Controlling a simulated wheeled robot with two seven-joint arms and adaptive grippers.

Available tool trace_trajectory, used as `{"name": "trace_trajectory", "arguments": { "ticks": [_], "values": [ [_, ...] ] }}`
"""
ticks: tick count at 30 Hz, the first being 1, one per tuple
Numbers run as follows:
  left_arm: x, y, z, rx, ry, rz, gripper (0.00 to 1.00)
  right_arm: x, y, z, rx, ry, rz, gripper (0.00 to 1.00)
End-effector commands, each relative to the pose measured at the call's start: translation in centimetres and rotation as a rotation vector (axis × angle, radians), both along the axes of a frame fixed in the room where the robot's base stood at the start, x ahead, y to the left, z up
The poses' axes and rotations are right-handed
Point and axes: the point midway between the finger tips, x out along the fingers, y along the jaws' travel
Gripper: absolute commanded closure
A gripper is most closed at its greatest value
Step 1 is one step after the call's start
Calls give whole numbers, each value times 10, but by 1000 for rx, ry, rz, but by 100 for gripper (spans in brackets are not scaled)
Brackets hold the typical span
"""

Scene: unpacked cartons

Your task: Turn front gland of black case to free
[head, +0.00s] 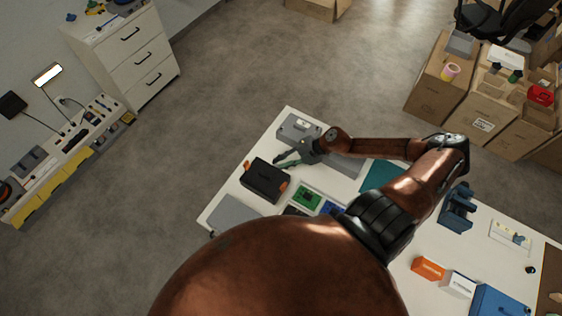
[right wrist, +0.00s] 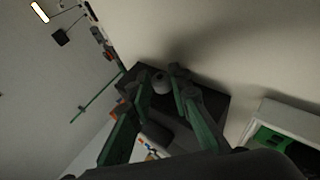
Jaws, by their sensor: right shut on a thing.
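The black case (head: 265,180) lies on the left part of the white table, with orange parts at two of its sides. My right gripper (head: 279,160), with green fingers, is at the case's far edge. In the right wrist view, the dark case (right wrist: 215,102) is behind the fingertips. There my right gripper (right wrist: 162,78) is shut on a small round grey piece, the front gland (right wrist: 158,87), which sits at the case. The gland's turned position is too dark and small to read. In the head view the gland is hidden. My left gripper is not in view.
A grey box (head: 298,127) stands at the table's far corner beside my right gripper. A green board in a white tray (head: 306,197) lies close to the case's right. A grey pad (head: 236,214) lies nearer. My right arm spans the table's middle.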

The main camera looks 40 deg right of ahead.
Motion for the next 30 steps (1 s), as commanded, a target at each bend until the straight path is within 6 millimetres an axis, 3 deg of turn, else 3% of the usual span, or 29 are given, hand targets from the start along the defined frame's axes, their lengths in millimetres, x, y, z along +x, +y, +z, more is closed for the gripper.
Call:
{"name": "trace_trajectory", "arguments": {
  "ticks": [19, 20, 27, 30],
  "values": [
    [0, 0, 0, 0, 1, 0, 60, -2, 1, -1, 13, -38, 6, 100],
    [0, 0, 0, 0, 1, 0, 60, -2, 1, -1, 13, -38, 6, 80],
    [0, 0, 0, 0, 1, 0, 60, -1, 1, -1, 12, -39, 3, 64],
    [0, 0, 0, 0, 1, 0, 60, -1, 1, -1, 12, -38, 3, 64]
  ]
}}
